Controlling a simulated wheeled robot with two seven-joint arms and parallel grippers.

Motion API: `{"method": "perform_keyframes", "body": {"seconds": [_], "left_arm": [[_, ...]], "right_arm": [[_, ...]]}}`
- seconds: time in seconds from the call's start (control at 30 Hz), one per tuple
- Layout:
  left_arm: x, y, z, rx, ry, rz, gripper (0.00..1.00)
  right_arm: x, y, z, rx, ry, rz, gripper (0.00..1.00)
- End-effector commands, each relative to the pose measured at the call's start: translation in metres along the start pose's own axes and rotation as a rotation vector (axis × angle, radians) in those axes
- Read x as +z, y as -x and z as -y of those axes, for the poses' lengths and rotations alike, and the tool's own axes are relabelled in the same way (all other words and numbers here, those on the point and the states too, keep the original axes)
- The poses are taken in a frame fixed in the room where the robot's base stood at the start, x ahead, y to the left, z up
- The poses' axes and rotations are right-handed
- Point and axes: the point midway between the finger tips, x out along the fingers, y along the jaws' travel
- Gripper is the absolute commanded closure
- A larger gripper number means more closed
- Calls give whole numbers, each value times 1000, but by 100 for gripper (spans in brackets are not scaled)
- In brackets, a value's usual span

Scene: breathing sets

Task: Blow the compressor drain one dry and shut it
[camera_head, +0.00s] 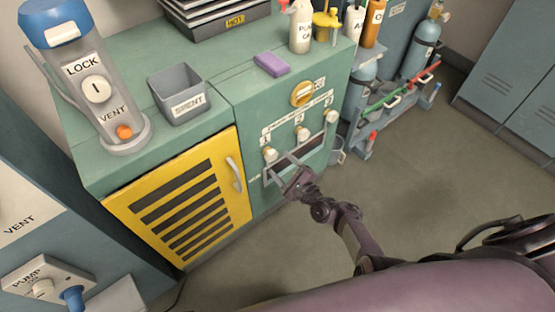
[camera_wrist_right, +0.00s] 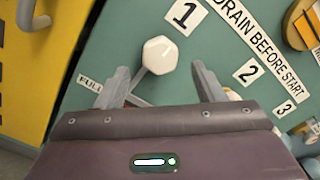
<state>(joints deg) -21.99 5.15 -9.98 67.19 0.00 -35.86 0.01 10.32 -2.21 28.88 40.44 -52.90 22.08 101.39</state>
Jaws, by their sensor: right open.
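The drain one knob (camera_head: 270,155) is a white faceted knob on the green compressor panel, under the label 1. My right gripper (camera_head: 281,167) is open in front of the panel. In the wrist view its two fingers (camera_wrist_right: 160,68) stand apart on either side of the knob, with a gap on both sides; I cannot tell how deep the knob lies between them. My left gripper is not in view.
Drain two's knob (camera_head: 302,134) and drain three's knob (camera_head: 331,116) sit to the right. A dark window (camera_head: 310,147) lies below them. A yellow louvred door (camera_head: 190,200) is at left. A brass dial (camera_head: 302,93) is above. Floor at right is clear.

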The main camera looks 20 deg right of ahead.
Motion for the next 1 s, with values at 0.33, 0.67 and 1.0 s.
{"method": "perform_keyframes", "body": {"seconds": [0.33,0.67,1.0], "left_arm": [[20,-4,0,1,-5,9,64],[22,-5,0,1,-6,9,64],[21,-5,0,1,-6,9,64]], "right_arm": [[0,47,1,1,0,-1,38],[0,49,0,0,0,1,38],[0,49,0,1,0,1,38]]}}
